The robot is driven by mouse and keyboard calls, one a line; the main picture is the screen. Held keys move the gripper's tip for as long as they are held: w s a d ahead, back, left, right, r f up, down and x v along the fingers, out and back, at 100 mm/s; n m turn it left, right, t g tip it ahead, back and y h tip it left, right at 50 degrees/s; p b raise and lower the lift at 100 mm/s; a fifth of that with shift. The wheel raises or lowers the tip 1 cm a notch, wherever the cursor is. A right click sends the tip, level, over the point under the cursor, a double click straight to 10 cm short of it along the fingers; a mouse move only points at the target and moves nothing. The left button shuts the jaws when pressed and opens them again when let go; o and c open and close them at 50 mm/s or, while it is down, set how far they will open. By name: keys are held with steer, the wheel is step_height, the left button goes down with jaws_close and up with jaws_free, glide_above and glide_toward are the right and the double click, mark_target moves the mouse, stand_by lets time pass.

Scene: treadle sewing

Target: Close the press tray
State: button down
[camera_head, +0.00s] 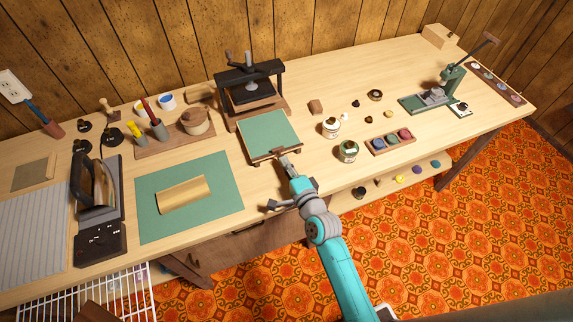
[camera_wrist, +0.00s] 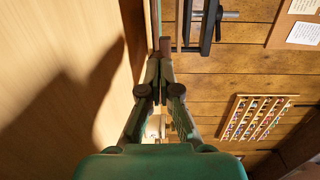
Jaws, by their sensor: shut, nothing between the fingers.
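The press tray (camera_head: 268,134), a green-topped board with a wooden front rail (camera_head: 262,160), lies pulled out in front of the black screw press (camera_head: 248,85) on the table. My gripper (camera_head: 283,156) is shut and empty, with its tips at the tray's front rail, right of its middle. In the wrist view my shut fingers (camera_wrist: 160,52) point at a small brown piece, seemingly part of the rail. I cannot tell whether they touch it. Part of the press frame (camera_wrist: 211,25) shows at the top of that view.
Two jars (camera_head: 330,128) and a tray of coloured pieces (camera_head: 390,142) stand right of the press tray. A green mat (camera_head: 225,180) with a golden sheet lies to the left. A wooden stand (camera_head: 175,138) with tools is behind that mat. The table's front edge passes beneath my arm.

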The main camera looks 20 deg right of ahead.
mark_target(269, 132)
steer(key=w, duration=1.4)
steer(key=shift+w, duration=0.4)
steer(key=shift+w+r, duration=0.15)
steer(key=shift+w, duration=0.05)
steer(key=shift+s, duration=0.1)
